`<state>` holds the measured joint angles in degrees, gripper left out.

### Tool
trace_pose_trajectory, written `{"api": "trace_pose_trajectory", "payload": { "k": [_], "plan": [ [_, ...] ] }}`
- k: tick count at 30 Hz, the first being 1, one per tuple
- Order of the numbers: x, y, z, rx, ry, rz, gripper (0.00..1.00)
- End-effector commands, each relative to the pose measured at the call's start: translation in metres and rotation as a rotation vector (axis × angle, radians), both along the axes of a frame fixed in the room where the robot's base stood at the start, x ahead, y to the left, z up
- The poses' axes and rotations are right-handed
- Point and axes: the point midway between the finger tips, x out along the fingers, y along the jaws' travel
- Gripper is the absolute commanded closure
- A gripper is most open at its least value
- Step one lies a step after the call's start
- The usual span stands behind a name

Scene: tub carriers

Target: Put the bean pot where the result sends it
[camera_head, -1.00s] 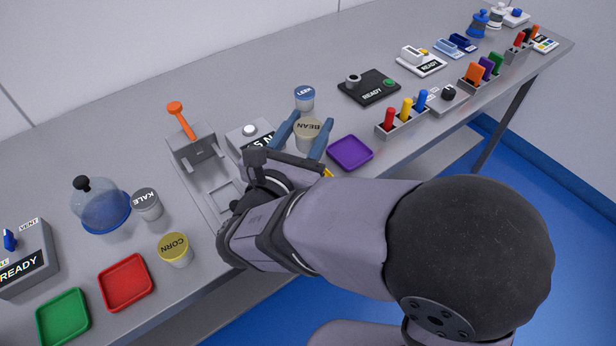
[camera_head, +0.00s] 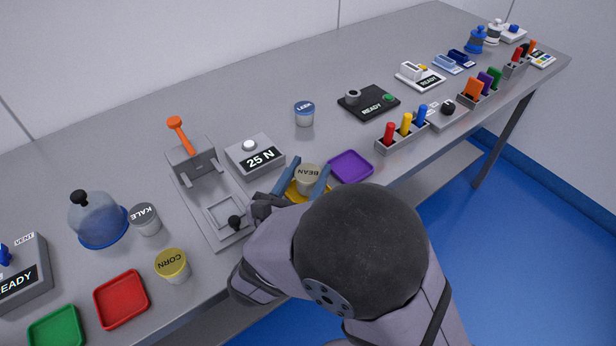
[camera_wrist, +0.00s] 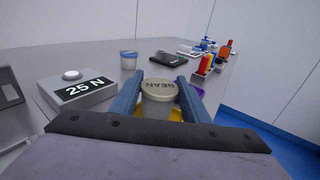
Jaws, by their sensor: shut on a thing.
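My gripper (camera_head: 309,175) is shut on the bean pot (camera_head: 309,180), a small pale tub with a beige lid marked BEAN. The pot is upright between the two blue fingers, and it also shows in the wrist view (camera_wrist: 158,90). It is over the yellow tray (camera_head: 293,193) near the table's front edge; I cannot tell whether it touches the tray. The tray is partly hidden by the pot and my gripper. The grey display box (camera_head: 256,155) behind and to the left reads 25 N. The purple tray (camera_head: 351,167) lies just right of the pot.
A press with an orange lever (camera_head: 183,137) stands left of the display box. The corn pot (camera_head: 173,265), kale pot (camera_head: 146,219), red tray (camera_head: 122,299) and green tray (camera_head: 58,329) are at the left. The leek pot (camera_head: 304,114) and a pen rack (camera_head: 403,137) are farther right.

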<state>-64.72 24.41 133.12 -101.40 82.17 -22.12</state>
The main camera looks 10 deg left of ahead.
Motion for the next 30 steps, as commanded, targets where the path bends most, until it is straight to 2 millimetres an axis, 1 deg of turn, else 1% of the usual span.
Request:
{"api": "trace_pose_trajectory", "payload": {
  "k": [1,4,14,18,19,20,21,30],
  "plan": [
    [0.0,0.0,-0.007,-0.003,0.001,0.0,0.85],
    [0.0,0.0,-0.013,-0.001,-0.001,0.0,0.85],
    [0.0,0.0,-0.015,0.002,-0.001,0.001,0.85],
    [0.0,0.0,-0.019,0.002,-0.001,0.001,0.85],
    [0.0,0.0,-0.018,0.002,-0.001,0.001,0.51],
    [0.0,0.0,-0.018,0.002,-0.001,0.001,0.44],
    [0.0,0.0,-0.018,0.002,-0.001,0.001,0.39],
    [0.0,0.0,-0.017,0.002,-0.001,0.001,0.39]
  ]
}}
